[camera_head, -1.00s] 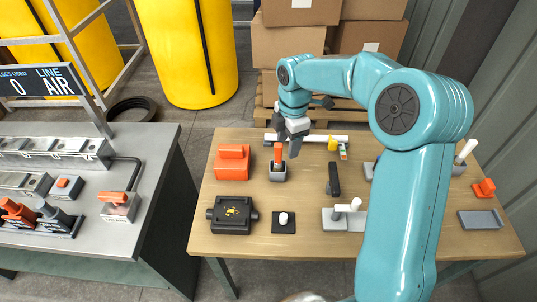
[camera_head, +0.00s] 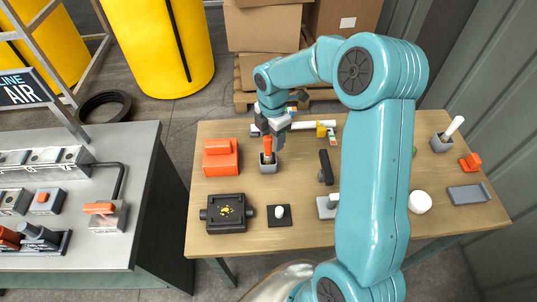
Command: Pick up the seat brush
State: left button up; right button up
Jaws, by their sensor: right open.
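An orange upright handle (camera_head: 267,144), which I take for the seat brush, stands in a small grey holder (camera_head: 268,167) on the wooden table. Its lower end is hidden in the holder. My right gripper (camera_head: 270,132) is open, pointing down at the top of this handle. Its dark fingers overlap the handle's upper end in the picture; I cannot tell whether they touch it. My left gripper is not in view.
An orange block (camera_head: 220,160) and a black box (camera_head: 227,213) lie left of the holder. A black tool (camera_head: 325,168) lies to its right. A white-handled tool (camera_head: 453,127) stands in a grey cup (camera_head: 441,143) at the right. My right arm hides part of the table.

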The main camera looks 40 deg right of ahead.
aim_at(268, 149)
jog(key=shift+w+a+f, duration=0.1)
jog(key=shift+a+f, duration=0.05)
jog(key=shift+f, duration=0.25)
jog(key=f, duration=0.1)
jog(key=f+p, duration=0.1)
jog(key=f, duration=0.3)
jog(key=shift+w+a, duration=0.2)
jog(key=shift+a, duration=0.05)
jog(key=shift+w+a+f, duration=0.1)
jog(key=shift+w+f, duration=0.05)
jog(key=shift+f, duration=0.05)
jog(key=shift+r, duration=0.1)
grip_shut()
